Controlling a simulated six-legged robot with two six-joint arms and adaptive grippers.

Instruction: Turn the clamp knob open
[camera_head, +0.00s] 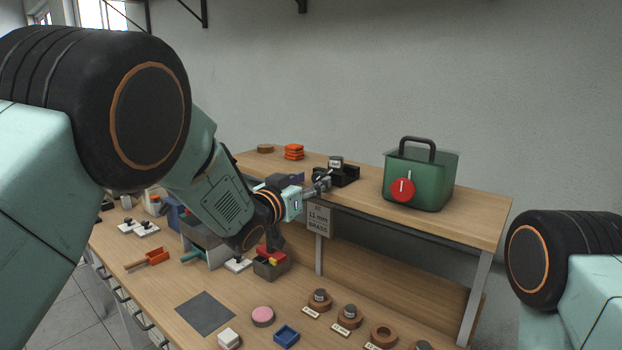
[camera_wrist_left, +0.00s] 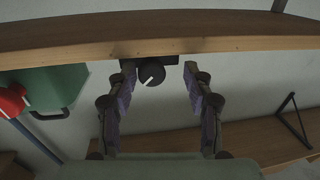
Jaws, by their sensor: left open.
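The clamp (camera_head: 349,176) is a dark block on the raised wooden shelf, near its front edge. In the left wrist view its round black clamp knob (camera_wrist_left: 152,74) shows, with a white line across its face at a slant. My left gripper (camera_head: 322,183) is at the shelf's front edge, close to the clamp. In the left wrist view the gripper (camera_wrist_left: 159,70) is open, with its fingers on either side of the knob. The knob sits nearer the picture-left fingertip; I cannot tell whether they touch. In the head view the knob cannot be made out clearly. My right gripper is out of view.
A green box (camera_head: 423,182) with a red knob (camera_head: 402,190) stands right of the clamp on the shelf (camera_head: 470,215). A hanging sign (camera_head: 319,219) is below the gripper. The lower bench holds many small parts.

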